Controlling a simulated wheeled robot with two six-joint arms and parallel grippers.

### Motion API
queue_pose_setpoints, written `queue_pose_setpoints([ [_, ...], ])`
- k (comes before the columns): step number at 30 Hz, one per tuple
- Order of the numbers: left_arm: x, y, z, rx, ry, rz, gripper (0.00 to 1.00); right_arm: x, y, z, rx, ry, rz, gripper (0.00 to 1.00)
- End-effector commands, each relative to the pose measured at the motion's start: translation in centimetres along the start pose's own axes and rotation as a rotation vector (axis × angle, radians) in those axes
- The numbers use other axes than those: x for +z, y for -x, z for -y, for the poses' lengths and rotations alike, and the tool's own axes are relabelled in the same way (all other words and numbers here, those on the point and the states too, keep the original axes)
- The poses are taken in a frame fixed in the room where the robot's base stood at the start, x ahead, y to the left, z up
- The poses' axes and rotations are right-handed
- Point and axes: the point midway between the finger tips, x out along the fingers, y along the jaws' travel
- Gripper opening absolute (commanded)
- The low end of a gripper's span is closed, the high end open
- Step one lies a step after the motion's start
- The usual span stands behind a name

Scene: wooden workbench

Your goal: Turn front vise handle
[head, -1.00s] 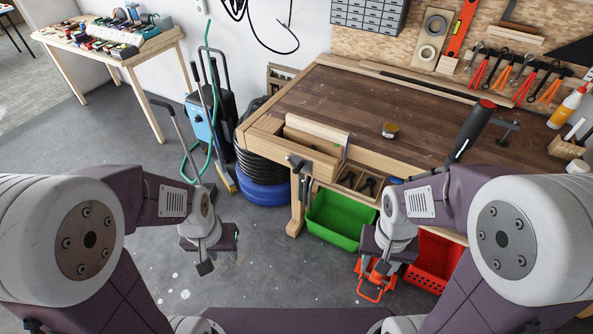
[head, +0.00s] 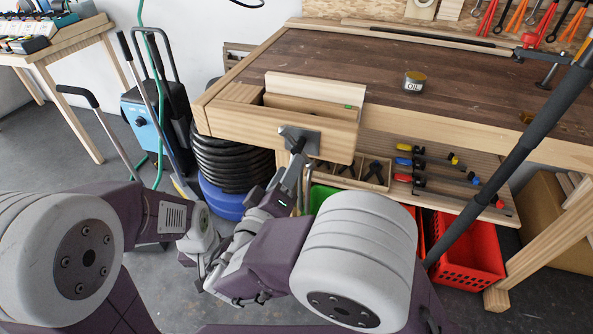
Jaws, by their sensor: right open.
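The front vise is a pale wooden jaw (head: 270,124) at the left front of the workbench (head: 335,60). A dark metal plate (head: 308,135) with a short dark handle (head: 298,145) sits on its front face. My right gripper (head: 280,183) is open, just below the handle, with one finger reaching up close to it. I cannot tell whether that finger touches the handle. My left gripper (head: 197,268) is low at the left, mostly hidden by my arms, so its jaws do not show clearly.
Clamps (head: 437,160) lie on the shelf below. A green bin (head: 322,196) and red crate (head: 466,250) are under it. Black coils (head: 232,155) and a blue machine (head: 146,122) stand at left.

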Motion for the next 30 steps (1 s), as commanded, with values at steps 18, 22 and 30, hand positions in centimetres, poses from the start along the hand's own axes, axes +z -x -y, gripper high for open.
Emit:
queue_pose_setpoints([
  [18,0.1,-1.6,0.0,0.000,0.000,-0.001,0.36,-0.1,-6.7,0.8,-0.013,0.000,-0.013,0.45],
  [22,0.1,-1.7,0.0,0.000,0.000,-0.001,0.36,-0.2,-8.0,0.8,-0.015,0.001,-0.014,0.45],
  [30,0.1,-1.6,0.0,0.000,0.000,-0.001,0.36,-0.3,-8.4,0.8,-0.016,0.002,-0.016,0.45],
])
